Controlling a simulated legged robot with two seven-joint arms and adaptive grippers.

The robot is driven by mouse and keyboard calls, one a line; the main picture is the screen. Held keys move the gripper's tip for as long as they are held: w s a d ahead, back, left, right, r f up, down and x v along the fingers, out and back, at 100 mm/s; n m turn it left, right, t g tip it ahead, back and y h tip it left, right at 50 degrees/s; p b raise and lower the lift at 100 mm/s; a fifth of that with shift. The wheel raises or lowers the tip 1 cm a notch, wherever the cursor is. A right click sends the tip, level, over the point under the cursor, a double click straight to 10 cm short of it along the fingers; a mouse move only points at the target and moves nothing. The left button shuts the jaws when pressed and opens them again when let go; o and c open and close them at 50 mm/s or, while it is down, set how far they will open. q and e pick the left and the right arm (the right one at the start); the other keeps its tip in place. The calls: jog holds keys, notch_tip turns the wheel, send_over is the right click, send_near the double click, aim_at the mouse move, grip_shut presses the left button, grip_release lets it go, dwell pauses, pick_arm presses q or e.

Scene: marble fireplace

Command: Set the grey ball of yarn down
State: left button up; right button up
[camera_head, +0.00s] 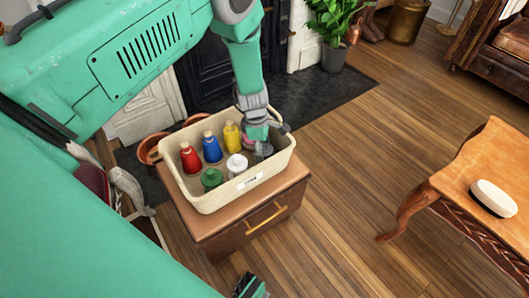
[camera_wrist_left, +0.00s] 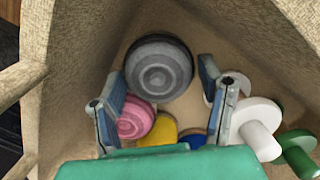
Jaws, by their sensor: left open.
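The grey ball of yarn (camera_wrist_left: 158,68) rests on the floor of the cream basket (camera_head: 205,205), in a corner. My left gripper (camera_wrist_left: 163,82) reaches down into the basket and is open. Its two fingers stand apart on either side of the ball's near side, with the ball between and just beyond the tips. A pink ball (camera_wrist_left: 135,120) lies against the left finger. In the head view my left gripper (camera_head: 262,143) is at the basket's right end and largely hides the grey ball. A green and black part of mine at the bottom edge may be my right gripper (camera_head: 250,288).
Red (camera_head: 190,160), blue (camera_head: 211,148), yellow (camera_head: 232,138), white (camera_head: 236,166) and green (camera_head: 211,179) bottle-like pieces stand in the basket. The basket sits on a wooden drawer cabinet (camera_head: 250,222). A wooden table (camera_head: 490,160) with a white oval object (camera_head: 494,198) stands right, with open floor between.

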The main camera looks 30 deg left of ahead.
pick_arm(q)
jog(key=r, duration=0.3)
jog(key=r+p, duration=0.1)
jog(key=r, duration=0.1)
jog(key=r+p, duration=0.1)
jog(key=r, duration=0.2)
jog(key=shift+s+a+r, duration=0.2)
jog(key=shift+a+r, duration=0.15)
